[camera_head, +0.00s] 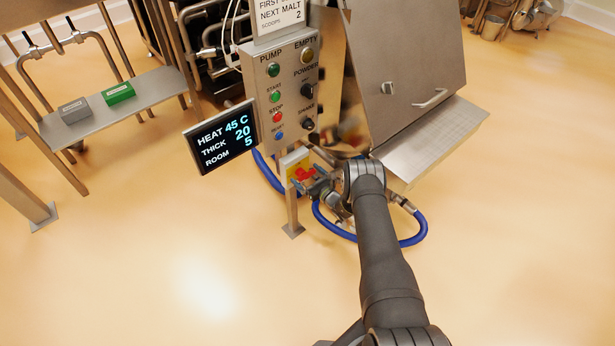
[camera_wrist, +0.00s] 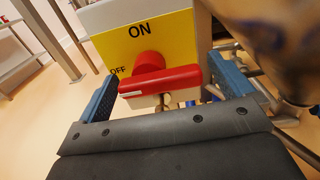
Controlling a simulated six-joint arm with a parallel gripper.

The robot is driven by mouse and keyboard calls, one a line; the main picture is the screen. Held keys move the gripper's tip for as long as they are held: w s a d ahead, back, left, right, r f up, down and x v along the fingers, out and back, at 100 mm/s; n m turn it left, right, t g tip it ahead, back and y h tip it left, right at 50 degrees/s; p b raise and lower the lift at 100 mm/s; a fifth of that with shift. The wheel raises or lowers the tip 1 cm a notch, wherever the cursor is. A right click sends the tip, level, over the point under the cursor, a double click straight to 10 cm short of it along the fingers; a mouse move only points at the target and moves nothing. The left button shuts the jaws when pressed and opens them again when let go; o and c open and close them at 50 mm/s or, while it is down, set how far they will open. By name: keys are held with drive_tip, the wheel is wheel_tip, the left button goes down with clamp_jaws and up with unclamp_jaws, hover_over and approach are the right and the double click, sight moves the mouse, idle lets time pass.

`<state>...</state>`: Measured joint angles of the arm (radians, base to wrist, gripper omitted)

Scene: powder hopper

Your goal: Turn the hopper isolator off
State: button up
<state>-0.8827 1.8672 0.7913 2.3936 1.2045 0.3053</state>
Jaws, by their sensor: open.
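The hopper isolator is a red rotary handle (camera_wrist: 160,82) on a yellow plate (camera_wrist: 113,50), marked ON at the top and OFF at the left. The handle lies nearly level in the wrist view; its end with a white line is at the left, just below OFF. In the head view the red handle (camera_head: 304,173) is small, on a post below the control panel. My gripper (camera_wrist: 168,92) is open, with one blue finger beside each end of the handle. Whether either finger touches it I cannot tell. In the head view my gripper (camera_head: 316,184) is at the isolator, partly hidden by my wrist.
The control panel (camera_head: 285,95) with buttons and knobs stands just above the isolator. A display (camera_head: 222,136) hangs to its left. The steel hopper (camera_head: 405,70) is at the right. A blue hose (camera_head: 412,240) loops near my wrist. Open floor lies in front.

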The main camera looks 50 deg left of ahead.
drive_tip(key=d, duration=1.7)
drive_tip(key=shift+d, duration=0.2)
drive_tip(key=a, duration=1.7)
drive_tip(key=shift+a, duration=0.25)
drive_tip(key=shift+d, duration=0.1)
